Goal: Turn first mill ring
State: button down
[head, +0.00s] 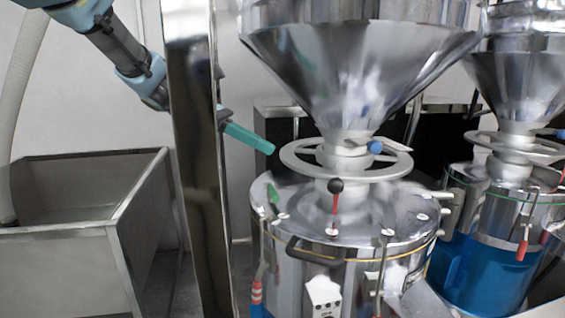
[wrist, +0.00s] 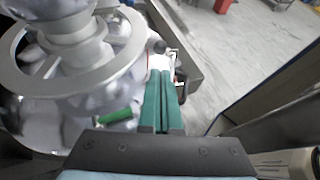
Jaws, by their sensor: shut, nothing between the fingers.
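The first mill's ring (head: 346,160) is a grey handwheel with spokes under the large steel hopper (head: 350,60). In the wrist view the ring (wrist: 75,85) fills the upper left. My gripper (head: 271,149) has green fingers that are shut and empty. In the head view its tip is just left of the ring's left rim, at about rim height. In the wrist view the shut fingers (wrist: 158,80) point forward, to the right of the ring, with a small gap visible between them and the rim. I cannot tell whether they touch it.
A steel post (head: 195,160) stands in front of my arm in the head view. A red lever with a black knob (head: 335,190) rises from the mill lid. A second mill (head: 515,150) stands at the right. A grey metal bin (head: 85,205) is at the left.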

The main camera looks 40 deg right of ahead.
jog(key=w+a+f+m+t+y, duration=0.1)
jog(key=w+a+f+t+y, duration=0.2)
jog(key=a+f, duration=0.45)
jog(key=w+a+f+m+t, duration=0.1)
jog(key=w+a+f+t, duration=0.3)
jog(key=a, duration=0.6)
jog(key=a+f+m+t+y, duration=0.2)
jog(key=a+f+m, duration=0.1)
jog(key=a, duration=0.8)
jog(key=a+f+m+t+y, duration=0.2)
jog(key=a+f+m, duration=0.2)
jog(key=a, duration=0.7)
jog(key=shift+w+a+f+y, duration=0.15)
jog(key=shift+a+f+y, duration=0.25)
jog(key=shift+f, duration=0.2)
jog(key=c, duration=1.6)
grip_release()
